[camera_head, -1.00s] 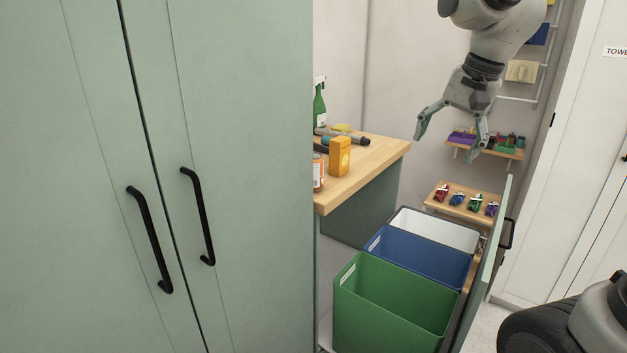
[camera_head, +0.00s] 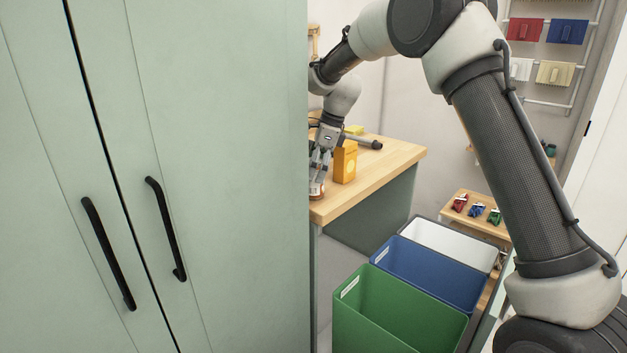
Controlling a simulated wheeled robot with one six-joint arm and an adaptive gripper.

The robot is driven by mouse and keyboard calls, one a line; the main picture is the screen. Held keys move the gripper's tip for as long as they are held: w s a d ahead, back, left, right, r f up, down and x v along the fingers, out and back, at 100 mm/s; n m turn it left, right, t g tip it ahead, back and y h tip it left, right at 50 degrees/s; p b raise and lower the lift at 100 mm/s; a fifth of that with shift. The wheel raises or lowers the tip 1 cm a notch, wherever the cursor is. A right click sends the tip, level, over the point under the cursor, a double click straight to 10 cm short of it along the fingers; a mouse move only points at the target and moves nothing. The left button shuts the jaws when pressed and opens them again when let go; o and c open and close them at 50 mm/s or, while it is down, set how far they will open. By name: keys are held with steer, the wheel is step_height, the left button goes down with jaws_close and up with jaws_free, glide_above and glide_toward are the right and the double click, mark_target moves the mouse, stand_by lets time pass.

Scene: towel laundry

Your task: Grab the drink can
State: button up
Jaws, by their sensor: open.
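No other drink can shows clearly.
An orange box (camera_head: 345,162) stands right beside my gripper on the wooden counter (camera_head: 385,168). A tall green cabinet (camera_head: 230,180) closes off the left. Green (camera_head: 385,315), blue (camera_head: 440,270) and white (camera_head: 455,240) bins stand below; a small shelf (camera_head: 460,195) holds colourful items.

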steer(key=x, duration=0.4)
steer(key=shift+s+a+f, duration=0.1)
steer(key=shift+a+f, duration=0.1)
steer(key=shift+r, duration=0.1)
steer(key=c, duration=1.3)
